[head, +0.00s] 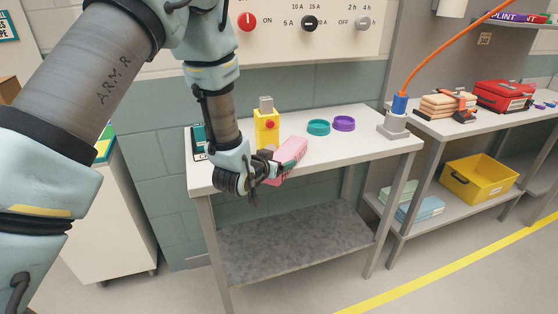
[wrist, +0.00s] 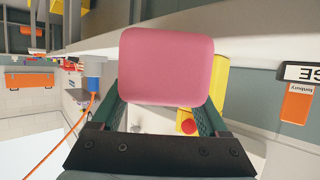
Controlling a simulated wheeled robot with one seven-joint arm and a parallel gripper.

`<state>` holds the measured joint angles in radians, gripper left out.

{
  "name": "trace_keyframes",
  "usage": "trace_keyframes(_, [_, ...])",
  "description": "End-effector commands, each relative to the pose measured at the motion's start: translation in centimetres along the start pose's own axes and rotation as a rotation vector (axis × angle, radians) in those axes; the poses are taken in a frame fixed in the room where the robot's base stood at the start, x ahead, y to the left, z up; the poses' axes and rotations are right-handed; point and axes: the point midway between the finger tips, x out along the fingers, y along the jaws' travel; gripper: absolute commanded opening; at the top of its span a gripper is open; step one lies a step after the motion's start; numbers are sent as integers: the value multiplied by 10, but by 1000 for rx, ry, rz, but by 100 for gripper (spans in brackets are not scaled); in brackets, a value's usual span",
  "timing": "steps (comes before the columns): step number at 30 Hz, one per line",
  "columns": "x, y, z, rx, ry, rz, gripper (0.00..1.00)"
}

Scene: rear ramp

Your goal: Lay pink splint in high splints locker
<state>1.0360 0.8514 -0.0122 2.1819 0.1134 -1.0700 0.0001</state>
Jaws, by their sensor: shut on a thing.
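The pink splint (head: 291,156) is a pink block with rounded corners. My gripper (head: 273,166) is shut on it, low over the left part of the grey workbench (head: 365,146). In the wrist view the pink splint (wrist: 166,66) fills the space between the two green fingers, its broad end toward the camera. I cannot tell whether it touches the bench top. At the top right edge of the head view, a shelf front (head: 516,18) carries a label reading "SPLINT", with a purple item along it; its inside is largely out of view.
A yellow device (head: 266,128) with a red button stands just behind the splint. Teal and purple rings (head: 343,123) lie farther right. An orange cable (head: 437,52) rises from a blue plug. The second bench holds tan packs and a red case (head: 504,96), with a yellow bin (head: 479,182) below.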

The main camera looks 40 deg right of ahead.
Motion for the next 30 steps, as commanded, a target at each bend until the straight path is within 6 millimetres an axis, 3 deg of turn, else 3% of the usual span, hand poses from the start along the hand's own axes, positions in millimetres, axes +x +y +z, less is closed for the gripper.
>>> trace_keyframes(3, [1,0,3,0,1,0,14])
trace_keyframes(4, [1,0,3,0,0,0,78])
trace_keyframes(9, [1,0,2,0,-1,0,97])
trace_keyframes(20, [-1,0,-2,0,-1,0,100])
trace_keyframes(23, [-12,0,1,-1,0,-1,100])
trace_keyframes(30, [-63,0,2,-1,1,-1,100])
